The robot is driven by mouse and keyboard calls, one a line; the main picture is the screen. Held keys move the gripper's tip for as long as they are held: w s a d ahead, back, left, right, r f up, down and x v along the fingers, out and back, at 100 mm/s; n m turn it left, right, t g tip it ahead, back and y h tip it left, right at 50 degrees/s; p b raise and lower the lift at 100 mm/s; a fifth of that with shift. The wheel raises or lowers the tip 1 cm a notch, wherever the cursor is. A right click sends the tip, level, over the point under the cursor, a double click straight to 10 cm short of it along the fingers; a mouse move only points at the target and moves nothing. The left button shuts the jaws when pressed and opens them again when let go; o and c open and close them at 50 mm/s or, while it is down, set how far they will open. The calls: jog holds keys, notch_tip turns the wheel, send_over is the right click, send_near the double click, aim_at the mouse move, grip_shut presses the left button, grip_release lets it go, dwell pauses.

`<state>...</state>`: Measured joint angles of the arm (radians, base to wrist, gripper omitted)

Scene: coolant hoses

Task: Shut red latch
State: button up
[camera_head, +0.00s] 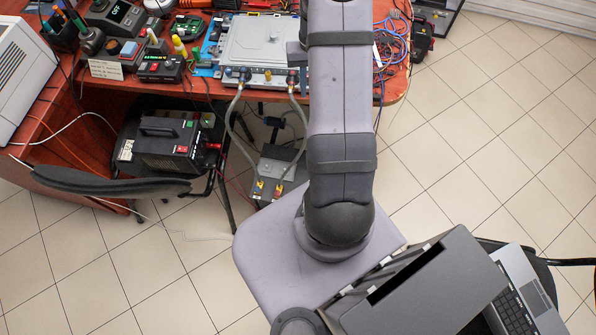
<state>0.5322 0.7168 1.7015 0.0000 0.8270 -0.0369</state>
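A light grey metal unit (262,42) lies on the red-brown bench. Two grey hoses run down from dark connectors on its front edge: a left connector (245,74) with a bluish part and a right connector (292,78) with a reddish part, close beside my arm. The hoses end at a grey block (266,177) below the bench, at fittings with small yellow, blue and red parts. The red latch is too small to make out surely, and I cannot tell its position. My arm reaches up across the unit's right side, and my gripper does not show.
The bench (62,100) holds tools, a small display box (117,17) and loose wires (391,45) at the right. A black power unit (178,140) stands below at left. A laptop (518,290) sits lower right. Tiled floor is clear at right.

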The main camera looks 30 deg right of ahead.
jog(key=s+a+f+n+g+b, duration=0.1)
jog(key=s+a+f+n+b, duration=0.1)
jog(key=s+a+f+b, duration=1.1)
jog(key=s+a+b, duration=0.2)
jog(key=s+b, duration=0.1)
jog(key=b, duration=0.1)
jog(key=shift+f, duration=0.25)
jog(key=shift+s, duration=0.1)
dwell(0.4)
